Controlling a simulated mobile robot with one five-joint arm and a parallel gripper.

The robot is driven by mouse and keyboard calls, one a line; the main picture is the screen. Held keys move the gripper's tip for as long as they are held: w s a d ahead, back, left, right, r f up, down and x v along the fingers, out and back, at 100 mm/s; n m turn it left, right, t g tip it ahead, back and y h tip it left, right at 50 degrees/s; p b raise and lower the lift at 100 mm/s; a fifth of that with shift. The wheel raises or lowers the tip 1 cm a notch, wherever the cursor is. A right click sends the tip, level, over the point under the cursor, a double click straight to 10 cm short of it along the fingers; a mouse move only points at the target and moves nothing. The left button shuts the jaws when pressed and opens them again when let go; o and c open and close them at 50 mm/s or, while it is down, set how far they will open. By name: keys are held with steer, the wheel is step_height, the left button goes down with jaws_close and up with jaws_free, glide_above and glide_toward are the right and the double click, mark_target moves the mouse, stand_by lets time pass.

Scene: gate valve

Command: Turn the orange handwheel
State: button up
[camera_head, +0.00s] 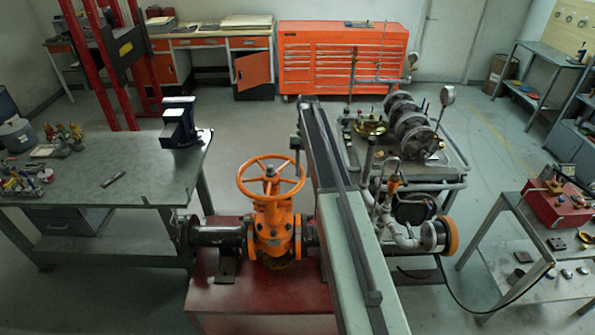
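The orange handwheel (259,159) is a spoked ring lying roughly level on top of the orange gate valve (273,222). The valve stands upright in a dark pipe line on a red bench (224,293). A long grey-green beam, which looks like my arm, runs from the bottom centre up past the right side of the wheel. A small grey part sticks out at its left side, close to the wheel's far right rim. I cannot make out my gripper's fingers there, whether they touch the rim, or whether they are open.
A grey workbench (120,170) with a dark vise (180,125) stands at the left. A cart with pipes and a gauge (447,95) is just right of the beam. A table with a red box (556,203) is at the right. An orange drawer cabinet (335,60) stands behind open floor.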

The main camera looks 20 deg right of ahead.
steer(key=shift+o, duration=0.6)
steer(key=shift+a, duration=0.2)
steer(key=p+v, duration=0.7)
steer(key=v, duration=0.1)
steer(key=shift+f, duration=0.1)
